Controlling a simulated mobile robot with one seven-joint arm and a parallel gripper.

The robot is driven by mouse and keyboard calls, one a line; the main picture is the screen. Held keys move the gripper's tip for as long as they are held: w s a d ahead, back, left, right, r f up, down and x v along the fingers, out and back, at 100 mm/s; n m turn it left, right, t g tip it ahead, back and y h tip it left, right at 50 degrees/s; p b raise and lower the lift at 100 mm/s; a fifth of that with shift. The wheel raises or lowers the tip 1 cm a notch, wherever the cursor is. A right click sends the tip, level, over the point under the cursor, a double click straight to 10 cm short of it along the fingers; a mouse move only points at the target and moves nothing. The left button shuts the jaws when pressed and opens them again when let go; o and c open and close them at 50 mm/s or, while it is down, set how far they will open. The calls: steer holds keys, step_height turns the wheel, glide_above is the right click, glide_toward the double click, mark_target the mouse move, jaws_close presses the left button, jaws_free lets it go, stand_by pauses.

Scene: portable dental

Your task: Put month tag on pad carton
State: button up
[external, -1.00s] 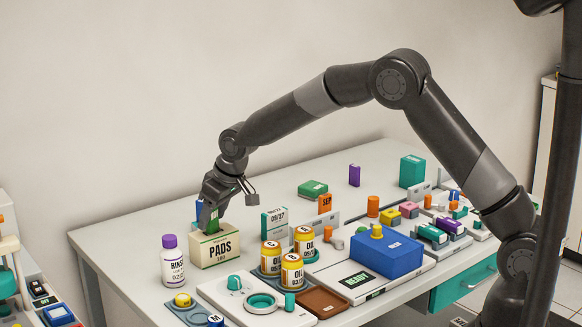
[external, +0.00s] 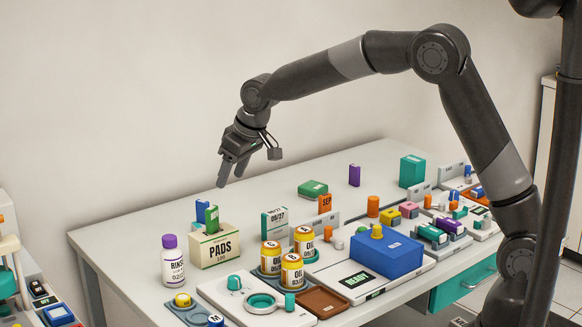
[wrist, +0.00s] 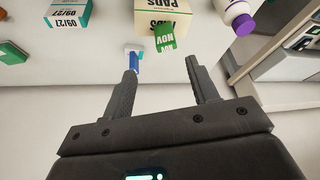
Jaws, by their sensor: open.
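A green month tag (external: 212,219) stands upright on the carton's top. In the wrist view the tag (wrist: 165,39) reads NOV. My gripper (external: 231,178) is open and empty, above and apart from the tag and carton. In the wrist view its fingers (wrist: 164,78) are spread with nothing between them.
A purple-capped bottle (external: 173,265) is at the carton's left. A white-green box marked 09/27 (external: 274,225) and yellow OIL jars (external: 292,271) are to the right. The table behind is mostly clear.

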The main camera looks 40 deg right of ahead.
steer(key=s+d+r+m, duration=0.1)
steer(key=s+d+r, duration=0.5)
steer(key=s+d, duration=0.2)
steer(key=s+d+r+m, duration=0.1)
steer(key=s+d+r, duration=0.5)
steer(key=s+d, duration=0.25)
steer(key=s+d+f, duration=0.1)
steer(key=s+d, duration=0.2)
steer(key=s, duration=0.4)
steer(key=s+d+f+m+t+h, duration=0.1)
steer(key=s+d, duration=0.2)
steer(key=s, duration=0.4)
steer(key=s+d+f+m, duration=0.1)
steer(key=s+d, duration=0.2)
steer(key=s, duration=0.5)
steer(key=shift+d+f+h, duration=0.3)
steer(key=shift+d+h, duration=0.05)
steer(key=shift+h, duration=0.05)
